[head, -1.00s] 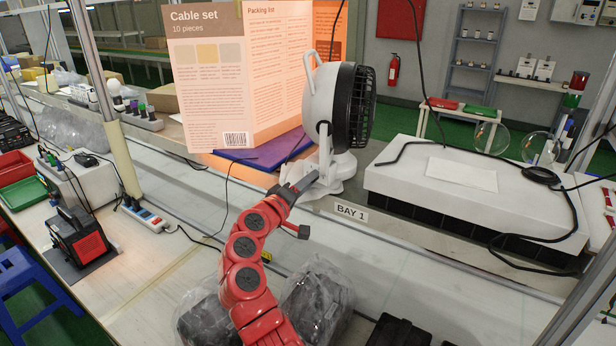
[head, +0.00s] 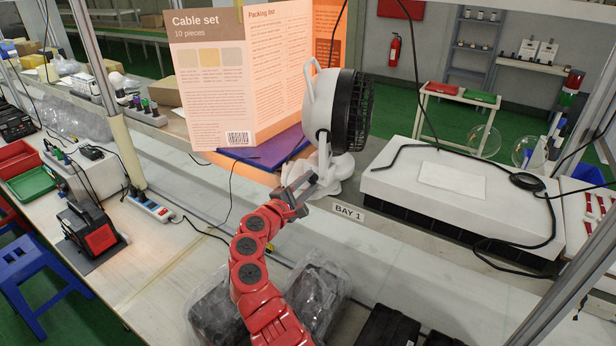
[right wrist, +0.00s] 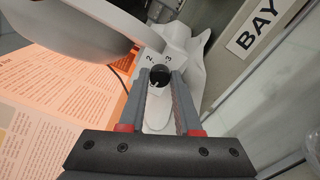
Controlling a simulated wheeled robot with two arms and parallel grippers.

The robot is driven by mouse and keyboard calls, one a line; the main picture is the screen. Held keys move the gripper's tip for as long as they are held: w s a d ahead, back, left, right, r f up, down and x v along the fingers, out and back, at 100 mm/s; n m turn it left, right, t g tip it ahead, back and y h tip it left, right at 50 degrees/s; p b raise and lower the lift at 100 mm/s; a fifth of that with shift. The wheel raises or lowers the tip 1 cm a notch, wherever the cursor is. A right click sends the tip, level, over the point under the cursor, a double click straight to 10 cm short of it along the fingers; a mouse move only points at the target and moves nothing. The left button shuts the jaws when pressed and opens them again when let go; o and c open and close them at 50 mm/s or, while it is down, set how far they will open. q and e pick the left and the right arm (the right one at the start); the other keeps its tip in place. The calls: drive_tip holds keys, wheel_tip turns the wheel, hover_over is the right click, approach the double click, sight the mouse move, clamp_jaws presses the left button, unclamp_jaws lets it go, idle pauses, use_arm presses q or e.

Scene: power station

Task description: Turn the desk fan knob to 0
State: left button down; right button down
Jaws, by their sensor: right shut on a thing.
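The white desk fan (head: 322,100) with a black grille stands at the back of the bench. It also shows in the right wrist view (right wrist: 190,70), where the digits 2 and 3 are printed on its base. The small dark knob (right wrist: 160,74) sits below these digits, with a pale mark on it. My right gripper (head: 309,184) reaches the front of the fan's base. In the right wrist view my right gripper (right wrist: 160,82) has its fingers on both sides of the knob, shut on it. The mark's exact setting and the 0 are not clear. My left gripper is out of view.
A large cable set leaflet (head: 212,100) stands left of and behind the fan, with a purple folder (head: 262,152) below. A white box (head: 470,195) with a black cable lies to the right. Plastic-wrapped dark items (head: 315,295) lie in front, beside my right arm.

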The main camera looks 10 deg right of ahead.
drive_tip(key=shift+n+p, duration=0.4)
drive_tip(key=shift+n, duration=0.2)
drive_tip(key=c, duration=0.6)
unclamp_jaws()
drive_tip(key=shift+a, duration=0.1)
drive_tip(key=shift+f, duration=0.1)
drive_tip(key=shift+f, duration=0.1)
